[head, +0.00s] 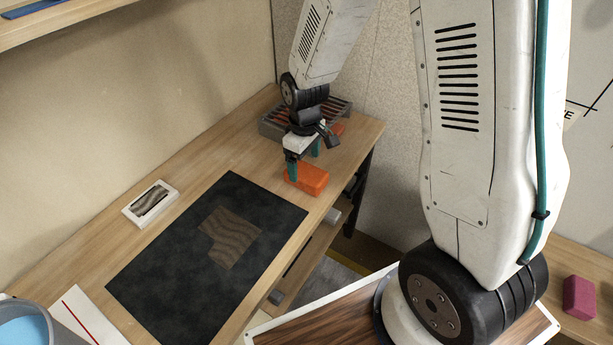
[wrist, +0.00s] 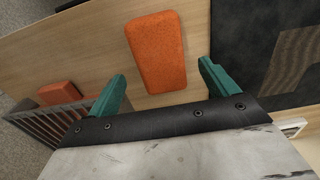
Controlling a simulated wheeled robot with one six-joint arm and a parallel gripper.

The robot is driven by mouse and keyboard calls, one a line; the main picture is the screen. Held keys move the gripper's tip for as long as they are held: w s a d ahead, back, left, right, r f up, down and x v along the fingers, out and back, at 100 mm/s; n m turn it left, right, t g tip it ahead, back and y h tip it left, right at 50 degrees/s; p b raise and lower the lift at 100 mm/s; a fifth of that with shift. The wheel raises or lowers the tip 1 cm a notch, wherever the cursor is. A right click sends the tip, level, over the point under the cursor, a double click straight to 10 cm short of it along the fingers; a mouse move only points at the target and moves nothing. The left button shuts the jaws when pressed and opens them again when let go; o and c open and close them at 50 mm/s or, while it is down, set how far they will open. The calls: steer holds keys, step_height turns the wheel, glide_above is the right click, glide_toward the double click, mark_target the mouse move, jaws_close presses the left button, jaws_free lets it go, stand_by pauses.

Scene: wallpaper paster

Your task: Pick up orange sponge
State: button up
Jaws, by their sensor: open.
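An orange sponge (head: 308,179) lies flat on the wooden workbench, near its right edge and beside the dark mat. My gripper (head: 303,167) is just behind it in the head view, pointing down with teal fingers. In the wrist view the sponge (wrist: 156,51) lies ahead of the gap between the open fingers (wrist: 162,83), with bare wood around it. Nothing is held between the fingers. A second orange-red block (wrist: 63,93) sits by the slatted rack in the wrist view, left of the left finger. It is partly visible in the head view (head: 338,130).
The slatted metal rack (head: 270,126) stands at the bench's far end. A dark mat (head: 165,261) with brown patterned pieces covers the middle. A white tray (head: 150,203) lies left of it. A bucket (head: 25,325) stands front left. A magenta block (head: 580,297) sits far right.

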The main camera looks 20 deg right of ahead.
mark_target(306, 171)
steer(key=f, duration=0.4)
steer(key=shift+s+d+f, duration=0.1)
steer(key=shift+s+f, duration=0.1)
steer(key=shift+f, duration=0.05)
steer(key=shift+c, duration=0.3)
steer(key=c, duration=1)
steer(key=shift+r, duration=0.1)
